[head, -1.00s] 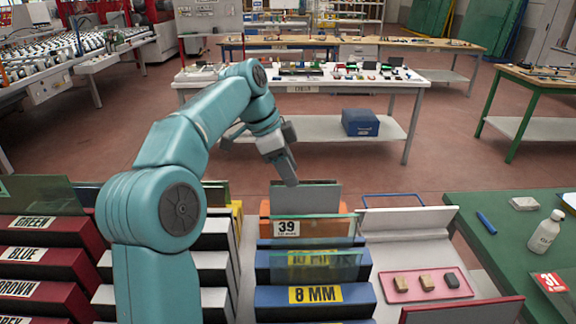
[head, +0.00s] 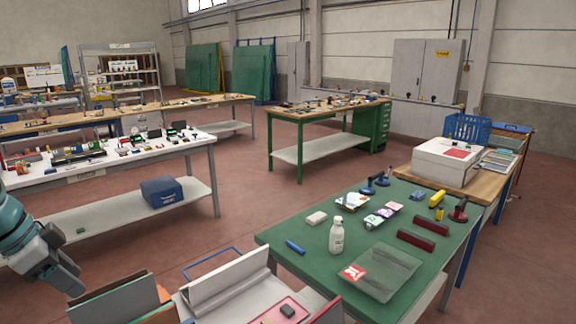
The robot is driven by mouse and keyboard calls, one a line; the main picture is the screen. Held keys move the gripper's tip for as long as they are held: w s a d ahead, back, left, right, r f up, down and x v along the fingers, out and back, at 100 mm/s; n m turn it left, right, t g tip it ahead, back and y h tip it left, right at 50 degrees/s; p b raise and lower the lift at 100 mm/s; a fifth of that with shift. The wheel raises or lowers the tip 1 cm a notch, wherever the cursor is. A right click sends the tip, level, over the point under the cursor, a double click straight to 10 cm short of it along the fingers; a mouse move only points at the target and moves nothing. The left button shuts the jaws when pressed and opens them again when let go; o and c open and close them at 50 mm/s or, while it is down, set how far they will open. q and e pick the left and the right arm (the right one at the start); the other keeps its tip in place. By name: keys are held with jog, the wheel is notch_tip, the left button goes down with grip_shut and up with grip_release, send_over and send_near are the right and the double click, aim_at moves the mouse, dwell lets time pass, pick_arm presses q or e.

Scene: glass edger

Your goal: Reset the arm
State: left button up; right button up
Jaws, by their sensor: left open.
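My left arm comes in at the left edge of the head view, teal with a dark grey gripper (head: 66,280) pointing down and to the right. The gripper is open, with nothing seen between its fingers. It hangs in front of the rack's upright panels (head: 118,302) at the lower left, near them in the picture. Most of the left arm lies outside the frame. My right gripper is not in view.
A green-topped table (head: 290,232) at the right holds a white bottle (head: 336,236), a blue marker (head: 295,247) and a glass plate (head: 384,272). A white bench (head: 200,141) stands behind the gripper. Red floor (head: 250,205) lies free between the tables.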

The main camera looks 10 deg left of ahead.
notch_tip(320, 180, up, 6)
jog(key=p, duration=0.5)
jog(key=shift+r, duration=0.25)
